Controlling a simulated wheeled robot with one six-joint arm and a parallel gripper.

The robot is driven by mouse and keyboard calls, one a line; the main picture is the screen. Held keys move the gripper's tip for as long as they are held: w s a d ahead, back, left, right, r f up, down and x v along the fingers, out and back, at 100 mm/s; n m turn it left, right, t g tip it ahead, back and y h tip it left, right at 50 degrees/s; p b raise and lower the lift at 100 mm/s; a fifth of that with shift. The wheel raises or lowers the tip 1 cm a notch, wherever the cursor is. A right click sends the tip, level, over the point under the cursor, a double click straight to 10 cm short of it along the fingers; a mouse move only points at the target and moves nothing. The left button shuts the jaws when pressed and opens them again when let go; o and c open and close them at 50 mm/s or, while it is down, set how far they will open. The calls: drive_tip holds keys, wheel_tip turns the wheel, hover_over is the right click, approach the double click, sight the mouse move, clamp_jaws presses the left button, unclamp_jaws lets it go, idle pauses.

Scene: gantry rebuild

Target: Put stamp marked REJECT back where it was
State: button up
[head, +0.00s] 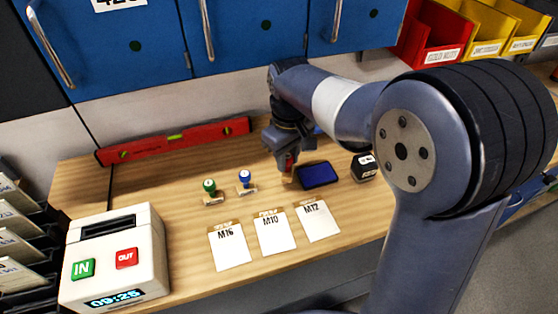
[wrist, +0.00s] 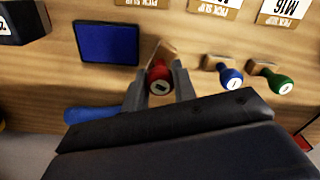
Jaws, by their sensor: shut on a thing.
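A red-handled stamp (wrist: 159,72) with a wooden base is between the fingers of my gripper (wrist: 160,88), which is shut on its handle. It also shows under my gripper (head: 286,158) in the head view (head: 289,166), just left of the ink pad. I cannot read its marking, nor tell whether its base touches the bench. A blue-handled stamp (head: 245,178) and a green-handled stamp (head: 210,187) stand in a row to its left. In the wrist view the blue (wrist: 231,78) and green (wrist: 279,84) ones are to its right.
A blue ink pad (head: 319,175) and a black device (head: 364,168) are right of the stamps. Slips M16 (head: 230,250), M10 (head: 275,236) and M12 (head: 318,224) lie in front. A red level (head: 175,141) lies behind; a time clock (head: 115,250) stands left.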

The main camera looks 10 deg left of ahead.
drive_tip(key=shift+w+a, duration=0.1)
drive_tip(key=shift+a, duration=0.6)
drive_tip(key=f, duration=0.3)
drive_tip(key=shift+a+p, duration=0.35)
drive_tip(key=shift+p, duration=0.05)
drive_tip(key=shift+f, duration=0.3)
drive_tip(key=shift+f, duration=0.1)
drive_tip(key=o, duration=0.8)
wheel_tip(320, 180, up, 12)
drive_tip(key=shift+r, duration=0.15)
